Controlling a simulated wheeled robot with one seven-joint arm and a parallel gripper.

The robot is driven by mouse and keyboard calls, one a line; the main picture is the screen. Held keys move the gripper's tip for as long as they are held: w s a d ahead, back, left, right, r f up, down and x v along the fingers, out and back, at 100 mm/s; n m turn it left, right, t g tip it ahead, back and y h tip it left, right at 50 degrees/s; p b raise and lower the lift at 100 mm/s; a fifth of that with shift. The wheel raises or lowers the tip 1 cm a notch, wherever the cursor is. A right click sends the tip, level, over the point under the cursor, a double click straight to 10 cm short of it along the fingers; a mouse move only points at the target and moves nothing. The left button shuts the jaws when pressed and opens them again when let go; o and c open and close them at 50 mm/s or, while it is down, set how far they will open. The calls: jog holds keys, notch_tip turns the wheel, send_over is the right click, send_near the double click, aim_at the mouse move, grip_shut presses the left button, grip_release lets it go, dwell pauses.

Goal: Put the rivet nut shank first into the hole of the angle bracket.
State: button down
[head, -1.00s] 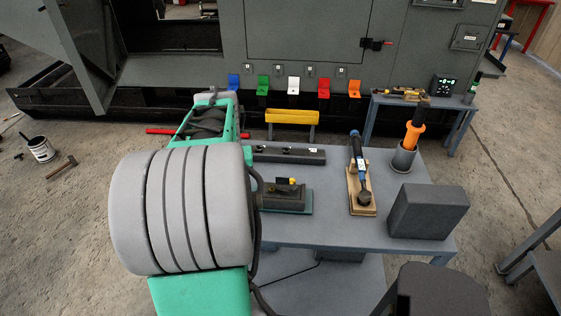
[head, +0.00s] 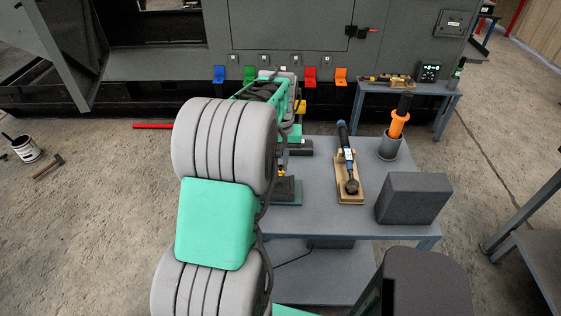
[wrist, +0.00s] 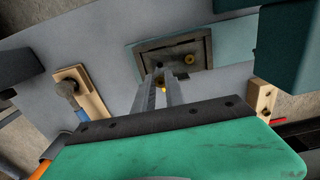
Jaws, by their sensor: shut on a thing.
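My gripper (wrist: 158,82) shows in the wrist view with its two long grey fingers shut on a small brass-yellow piece, the rivet nut (wrist: 163,90). Only a little of the nut shows between the fingers, so its shank direction cannot be told. In the head view my arm hides the gripper. Angle brackets line the low front of the grey enclosure: blue (head: 219,75), green (head: 250,74), white (head: 268,73), red (head: 310,75) and orange (head: 341,75). The white one is partly hidden by my arm. Their holes are too small to make out.
A teal-edged tray (head: 290,199) on the grey table lies beyond my fingertips; another yellow piece (wrist: 189,58) sits in it. A blue-black tool on a wooden stand (head: 349,190), a cup with an orange-handled tool (head: 390,147) and a dark block (head: 413,198) stand to its right.

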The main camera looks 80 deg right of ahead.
aim_at(280, 169)
jog(key=shift+a, duration=0.2)
jog(key=shift+f, duration=0.2)
jog(key=shift+f+b, duration=1.55)
jog(key=shift+f, duration=0.8)
jog(key=shift+f, duration=0.5)
